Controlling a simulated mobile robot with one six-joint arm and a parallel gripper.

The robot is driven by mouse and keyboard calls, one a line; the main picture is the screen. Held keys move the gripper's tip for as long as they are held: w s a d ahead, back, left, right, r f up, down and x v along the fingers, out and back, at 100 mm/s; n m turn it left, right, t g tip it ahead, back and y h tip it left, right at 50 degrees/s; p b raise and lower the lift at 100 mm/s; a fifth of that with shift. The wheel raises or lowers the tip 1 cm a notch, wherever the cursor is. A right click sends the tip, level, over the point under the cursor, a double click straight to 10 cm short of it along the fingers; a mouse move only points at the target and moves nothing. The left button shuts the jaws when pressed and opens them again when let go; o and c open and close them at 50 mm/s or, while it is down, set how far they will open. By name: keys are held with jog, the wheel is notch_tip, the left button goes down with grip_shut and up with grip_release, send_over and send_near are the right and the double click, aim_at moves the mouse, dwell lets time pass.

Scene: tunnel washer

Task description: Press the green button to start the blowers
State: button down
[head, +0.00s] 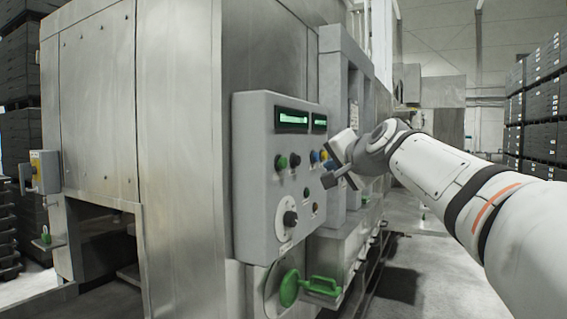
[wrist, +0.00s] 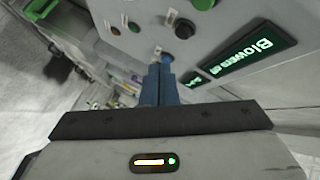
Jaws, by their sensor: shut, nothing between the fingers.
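The green button (head: 281,162) is a round knob on the left of the grey control panel (head: 258,200), just below the larger lit display (head: 291,118). It is in plain sight in the head view. In the wrist view a green cap (wrist: 203,3) shows at the top edge, partly cut off. My gripper (head: 327,181) is at the panel's right side, right of the green button and a little lower. Its fingers (wrist: 162,75) are together and empty, pointing at the panel. I cannot tell whether they touch it.
A black knob (head: 295,160) sits right beside the green button, with a blue button (head: 314,157) farther right. A rotary switch (head: 290,218) is lower on the panel. A green handle (head: 290,288) sticks out below. Open floor (head: 430,265) lies to the right.

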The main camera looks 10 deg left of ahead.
aim_at(283, 163)
jog(key=w+a+p, duration=0.2)
jog(key=a+p, duration=0.4)
jog(key=a, duration=0.1)
jog(key=shift+w+a, duration=0.35)
jog(key=shift+w, duration=0.05)
jog(key=shift+a, duration=0.1)
dwell(1.6)
jog(key=shift+w+a+p, duration=0.1)
jog(key=shift+a+p, duration=0.2)
jog(key=shift+p, duration=0.05)
